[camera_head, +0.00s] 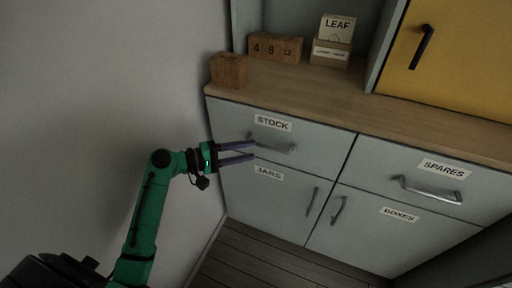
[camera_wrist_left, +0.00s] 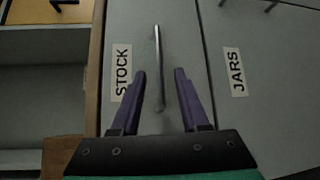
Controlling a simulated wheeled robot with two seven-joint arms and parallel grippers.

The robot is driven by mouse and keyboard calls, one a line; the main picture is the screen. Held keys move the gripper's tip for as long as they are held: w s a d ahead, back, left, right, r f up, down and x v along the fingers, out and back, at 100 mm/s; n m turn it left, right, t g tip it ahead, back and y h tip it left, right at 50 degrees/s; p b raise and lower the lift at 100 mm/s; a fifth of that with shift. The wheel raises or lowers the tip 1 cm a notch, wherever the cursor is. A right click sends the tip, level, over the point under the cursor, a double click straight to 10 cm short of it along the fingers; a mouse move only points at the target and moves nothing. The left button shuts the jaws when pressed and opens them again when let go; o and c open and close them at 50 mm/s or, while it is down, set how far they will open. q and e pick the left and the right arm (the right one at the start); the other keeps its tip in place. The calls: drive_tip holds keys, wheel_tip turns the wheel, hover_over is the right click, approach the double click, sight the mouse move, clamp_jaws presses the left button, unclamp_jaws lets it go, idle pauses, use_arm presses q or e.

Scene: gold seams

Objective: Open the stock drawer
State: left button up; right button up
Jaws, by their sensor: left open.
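The stock drawer (camera_head: 310,137) is a grey-blue front labelled STOCK under the wooden counter, and it looks shut. It has a metal bar handle (camera_head: 278,147). My left gripper (camera_head: 254,150) is open, its two purple fingers pointing at the handle's left end and covering part of it in the head view. In the left wrist view, the handle (camera_wrist_left: 158,62) runs lengthwise, its near end lying between the open fingers (camera_wrist_left: 160,75). I cannot tell whether the fingers touch it. My right gripper is not in view.
Below is the JARS door (camera_head: 265,195); right are the SPARES drawer (camera_head: 430,183) and BOXES door (camera_head: 385,235), with handles. Wooden blocks (camera_head: 275,47) and a LEAF card box (camera_head: 332,52) stand on the counter (camera_head: 300,90). A grey wall (camera_head: 110,80) stands close at left.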

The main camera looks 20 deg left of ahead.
sight(267, 148)
use_arm(q)
drive_tip(key=x, duration=0.3)
drive_tip(key=shift+s+d+r, duration=0.1)
drive_tip(key=shift+d+r, duration=0.15)
drive_tip(key=shift+d, duration=0.2)
drive_tip(key=x, duration=0.3)
drive_tip(key=shift+f, duration=0.1)
drive_tip(key=shift+w+d+f, duration=0.15)
drive_tip(key=shift+w, duration=0.1)
clamp_jaws()
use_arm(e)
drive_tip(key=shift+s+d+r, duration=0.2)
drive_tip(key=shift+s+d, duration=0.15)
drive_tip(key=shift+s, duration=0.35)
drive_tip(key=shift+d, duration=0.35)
